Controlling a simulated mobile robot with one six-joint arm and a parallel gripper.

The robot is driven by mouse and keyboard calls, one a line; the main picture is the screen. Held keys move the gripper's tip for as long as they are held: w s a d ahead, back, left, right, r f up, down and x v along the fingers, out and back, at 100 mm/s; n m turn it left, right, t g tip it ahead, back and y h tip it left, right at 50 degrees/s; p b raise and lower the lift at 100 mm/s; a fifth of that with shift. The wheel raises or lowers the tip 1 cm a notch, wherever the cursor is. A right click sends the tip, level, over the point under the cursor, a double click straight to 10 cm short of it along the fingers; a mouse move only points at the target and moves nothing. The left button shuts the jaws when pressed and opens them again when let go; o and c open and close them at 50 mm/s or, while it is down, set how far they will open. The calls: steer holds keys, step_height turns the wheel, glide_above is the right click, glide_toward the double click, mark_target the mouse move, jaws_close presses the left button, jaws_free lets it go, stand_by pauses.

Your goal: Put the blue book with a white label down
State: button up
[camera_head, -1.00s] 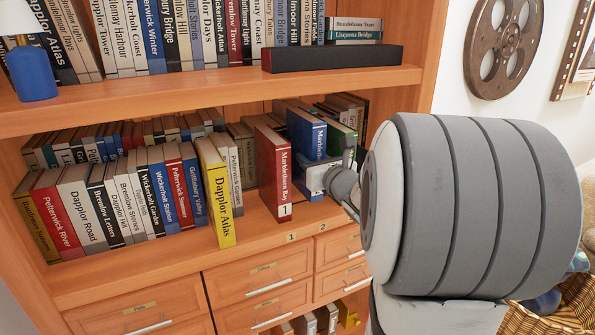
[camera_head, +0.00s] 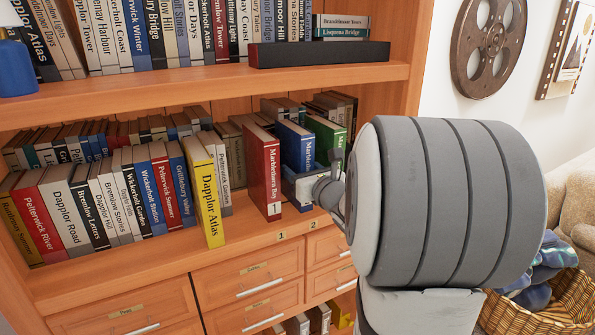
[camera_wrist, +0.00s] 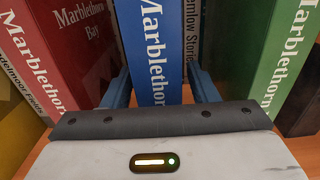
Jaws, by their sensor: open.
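The blue book (camera_head: 296,145) stands upright on the shelf, to the right of the red book (camera_head: 263,165) and to the left of the green book (camera_head: 328,140). In the wrist view the blue book (camera_wrist: 160,45) rises between the two fingers of my gripper (camera_wrist: 162,88). The fingers are open, one on each side of its spine, with a clear gap on the right. In the head view my gripper (camera_head: 300,188) covers the lower spine, so the white label is hidden.
The red book also shows close on the left in the wrist view (camera_wrist: 70,50), the green book (camera_wrist: 285,65) on the right. A yellow book (camera_head: 211,195) stands further left. Number tags (camera_head: 313,224) mark the shelf edge. A basket (camera_head: 545,310) stands at the lower right.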

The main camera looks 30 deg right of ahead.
steer(key=shift+r+p, duration=0.25)
steer(key=shift+p, duration=0.05)
steer(key=s+b, duration=0.2)
steer(key=s, duration=0.9)
steer(key=s+a+f+n+g+y, duration=0.3)
steer(key=a+f+n+g+y, duration=0.15)
steer(key=a+n, duration=0.45)
steer(key=s+a+f+n+g+y, duration=0.35)
steer(key=a+f+n+g, duration=0.2)
steer(key=a+n, duration=0.4)
steer(key=s+f+n+g+h, duration=0.2)
steer(key=s+n+h, duration=0.2)
steer(key=n, duration=0.4)
steer(key=s+d+f+n+g+h, duration=0.1)
steer(key=s+f+n+g+h, duration=0.2)
steer(key=n, duration=0.6)
steer(key=shift+s+h, duration=0.8)
steer(key=shift+s, duration=0.05)
